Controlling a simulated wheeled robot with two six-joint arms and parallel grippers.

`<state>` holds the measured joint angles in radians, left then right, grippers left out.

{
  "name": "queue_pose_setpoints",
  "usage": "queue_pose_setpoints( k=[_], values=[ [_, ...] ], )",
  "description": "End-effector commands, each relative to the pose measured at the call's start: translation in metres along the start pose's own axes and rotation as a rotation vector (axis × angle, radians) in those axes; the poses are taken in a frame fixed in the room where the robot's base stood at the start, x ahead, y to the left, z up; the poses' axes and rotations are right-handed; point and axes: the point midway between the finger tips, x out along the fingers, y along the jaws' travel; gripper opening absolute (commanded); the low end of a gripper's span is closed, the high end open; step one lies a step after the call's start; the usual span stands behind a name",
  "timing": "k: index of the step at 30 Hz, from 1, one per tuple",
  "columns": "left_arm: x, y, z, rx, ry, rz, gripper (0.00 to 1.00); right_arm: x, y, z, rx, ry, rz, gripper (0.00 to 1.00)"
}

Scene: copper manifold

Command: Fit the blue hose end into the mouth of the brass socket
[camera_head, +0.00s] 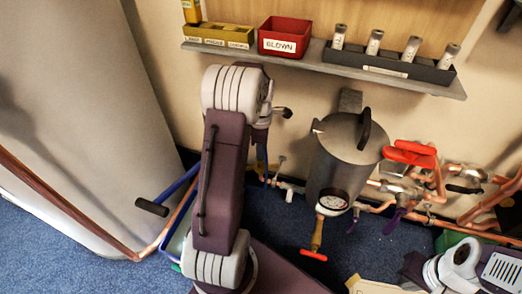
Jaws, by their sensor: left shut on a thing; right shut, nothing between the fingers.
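My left arm rises through the middle of the head view and bends away at its top. My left gripper (262,143) is mostly hidden behind that arm, pointing down beside the tank. It is shut on a narrow blue piece that looks like the blue hose (262,155); its tip is not clear. Another blue length (181,181) with a black end shows left of the arm. A brass-coloured fitting (317,236) stands below the gauge; I cannot tell whether it is the brass socket, and no open mouth shows. My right gripper is out of view.
A grey tank (346,155) with a gauge (332,202) stands right of my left arm. Copper pipes and red-handled valves (410,153) crowd the right. A shelf (310,60) above holds a red bin (284,37) and several jars. Blue floor (390,255) shows at front.

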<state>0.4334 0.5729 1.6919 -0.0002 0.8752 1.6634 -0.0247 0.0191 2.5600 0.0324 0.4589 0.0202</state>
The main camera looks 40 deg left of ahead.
Motion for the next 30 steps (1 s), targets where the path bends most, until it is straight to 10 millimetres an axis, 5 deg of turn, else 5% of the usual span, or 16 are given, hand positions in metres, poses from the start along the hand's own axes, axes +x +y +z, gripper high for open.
queue_pose_setpoints(
  k=[30],
  values=[
    [0.021,-0.001,0.002,0.001,-0.003,-0.002,0.00,0.008,0.000,0.001,0.000,0.000,0.000,0.00]
  ],
)
